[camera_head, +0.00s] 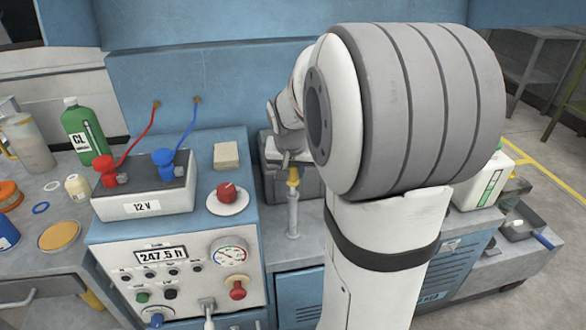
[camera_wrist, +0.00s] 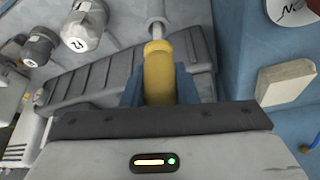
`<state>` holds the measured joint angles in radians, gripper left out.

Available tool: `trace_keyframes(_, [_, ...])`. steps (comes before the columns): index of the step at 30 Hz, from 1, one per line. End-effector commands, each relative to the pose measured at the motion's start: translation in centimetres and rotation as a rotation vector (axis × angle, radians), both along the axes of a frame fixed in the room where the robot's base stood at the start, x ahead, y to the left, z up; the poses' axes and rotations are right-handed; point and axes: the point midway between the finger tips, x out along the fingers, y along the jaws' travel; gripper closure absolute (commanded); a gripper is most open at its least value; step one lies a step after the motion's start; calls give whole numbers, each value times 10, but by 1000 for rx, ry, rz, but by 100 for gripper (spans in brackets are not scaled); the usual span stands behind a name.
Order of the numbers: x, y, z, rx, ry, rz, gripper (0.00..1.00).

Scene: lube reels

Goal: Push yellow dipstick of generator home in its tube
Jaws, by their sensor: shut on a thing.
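The yellow dipstick (camera_wrist: 158,72) has its handle between the jaws of my gripper (camera_wrist: 160,88) in the wrist view. In the head view the yellow dipstick (camera_head: 293,177) shows just below my gripper (camera_head: 291,158), at the top of a grey upright tube (camera_head: 293,212). The tube's pale end (camera_wrist: 156,32) shows beyond the handle in the wrist view. I cannot tell whether the handle's collar touches the tube rim. My gripper is shut on the handle. My arm hides much of the generator behind it.
Left of the tube stands the blue control panel with a red knob (camera_head: 227,192) and a beige block (camera_head: 226,155). A 12 V battery (camera_head: 145,190) with red and blue clamps sits further left. A white jug (camera_head: 484,182) stands right of my arm.

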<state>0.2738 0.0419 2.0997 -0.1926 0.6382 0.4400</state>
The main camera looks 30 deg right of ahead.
Motion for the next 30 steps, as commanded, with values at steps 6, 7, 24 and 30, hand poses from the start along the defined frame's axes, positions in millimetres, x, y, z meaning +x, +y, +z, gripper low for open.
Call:
trace_keyframes(6, [0, 0, -3, 0, 0, 0, 96])
trace_keyframes(7, [0, 0, -4, 0, 0, 0, 96])
trace_keyframes(24, [0, 0, -38, -1, -1, 0, 96])
trace_keyframes(30, [0, 0, -37, 0, 0, 0, 73])
